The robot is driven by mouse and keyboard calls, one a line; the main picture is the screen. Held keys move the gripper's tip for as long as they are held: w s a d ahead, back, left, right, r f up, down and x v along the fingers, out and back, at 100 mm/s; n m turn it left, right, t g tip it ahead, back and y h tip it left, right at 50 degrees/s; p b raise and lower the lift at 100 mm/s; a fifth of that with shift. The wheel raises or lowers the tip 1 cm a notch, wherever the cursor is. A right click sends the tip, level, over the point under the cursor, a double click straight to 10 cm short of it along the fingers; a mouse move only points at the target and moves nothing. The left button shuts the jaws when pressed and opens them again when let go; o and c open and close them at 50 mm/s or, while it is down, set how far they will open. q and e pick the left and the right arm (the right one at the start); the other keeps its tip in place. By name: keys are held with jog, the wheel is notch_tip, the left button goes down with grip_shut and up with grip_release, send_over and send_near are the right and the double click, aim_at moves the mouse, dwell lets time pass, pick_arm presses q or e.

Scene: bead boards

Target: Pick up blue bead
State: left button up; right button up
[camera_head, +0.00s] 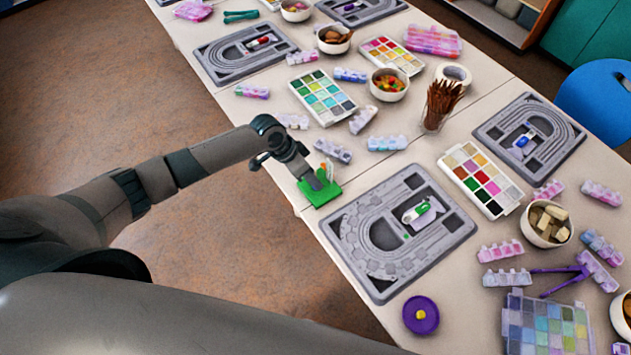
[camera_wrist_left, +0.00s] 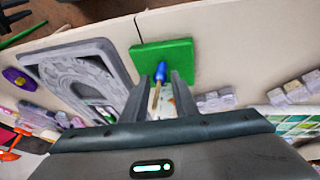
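A small blue piece (camera_wrist_left: 161,70), which may be the blue bead, shows over a green square pad (camera_wrist_left: 183,60) in the left wrist view. A thin tan stick (camera_wrist_left: 156,97) runs from it toward my gripper. My left gripper (camera_wrist_left: 160,77) is open, its two fingers on either side of the stick and blue piece; I cannot tell whether they touch. In the head view my left gripper (camera_head: 321,180) is low over the green pad (camera_head: 316,197) at the table's near edge, and hides the blue piece. My right gripper is not in view.
A grey bead board (camera_head: 376,285) with a green-and-white item lies right of the pad. A purple disc (camera_head: 421,316) lies in front. Bead boxes, a paint tray (camera_head: 322,97), bowls and a pencil cup (camera_head: 437,110) crowd the table behind.

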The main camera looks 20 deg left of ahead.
pick_arm(q)
grip_shut()
jog(key=shift+r, duration=0.1)
notch_tip(320, 180, up, 10)
jog(key=b, duration=0.3)
dwell(0.3)
dwell(0.4)
